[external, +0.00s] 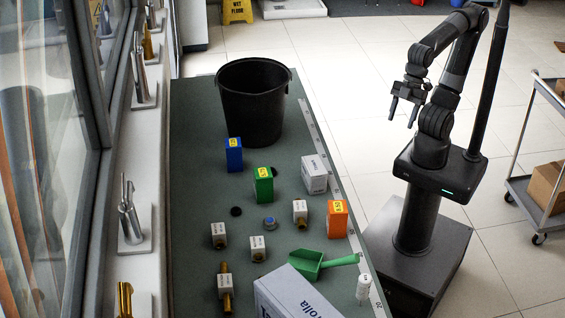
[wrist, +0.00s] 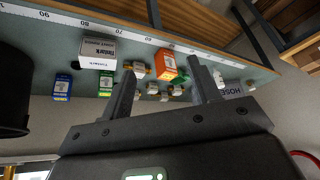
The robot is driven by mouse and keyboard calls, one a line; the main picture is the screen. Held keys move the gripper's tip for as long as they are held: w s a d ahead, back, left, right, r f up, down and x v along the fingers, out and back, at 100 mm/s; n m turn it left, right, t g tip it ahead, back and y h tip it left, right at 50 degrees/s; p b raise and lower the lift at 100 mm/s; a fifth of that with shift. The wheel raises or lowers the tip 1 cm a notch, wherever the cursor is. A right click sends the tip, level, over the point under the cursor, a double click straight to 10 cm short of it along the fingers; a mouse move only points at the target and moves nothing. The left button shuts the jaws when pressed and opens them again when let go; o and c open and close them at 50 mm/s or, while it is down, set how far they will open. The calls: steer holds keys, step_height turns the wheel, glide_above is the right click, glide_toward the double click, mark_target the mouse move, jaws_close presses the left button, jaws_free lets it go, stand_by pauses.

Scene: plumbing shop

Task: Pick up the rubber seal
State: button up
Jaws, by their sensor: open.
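Small flat dark round pieces lie on the green counter: one (external: 236,211) left of the green box and one (external: 272,171) partly behind it. Either could be the rubber seal; I cannot tell which. A small grey piece with a blue top (external: 269,223) sits near them. My gripper (external: 402,117) is open and empty, held above the floor to the right of the counter, well apart from these pieces. Its two fingers (wrist: 160,66) also show in the wrist view, spread apart with nothing between them. No seal can be made out clearly there.
The counter (external: 190,160) holds a black bucket (external: 252,105), blue box (external: 234,154), green box (external: 264,186), orange box (external: 337,219), white carton (external: 314,174), several small tagged fittings, a green scoop (external: 307,264) and a large front carton (external: 290,298). Windows line the left.

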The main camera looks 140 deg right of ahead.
steer(key=shift+n, duration=0.5)
steer(key=s+a+f, duration=0.1)
steer(key=s, duration=0.1)
steer(key=s+a+f, duration=0.1)
steer(key=a, duration=0.1)
steer(key=shift+s+a+f, duration=0.3)
steer(key=shift+s+f, duration=0.05)
steer(key=shift+f, duration=0.05)
steer(key=shift+c, duration=0.3)
steer(key=shift+s+a+f, duration=0.1)
steer(key=shift+s+f, duration=0.05)
steer(key=shift+c, duration=0.7)
steer(key=c, duration=0.3)
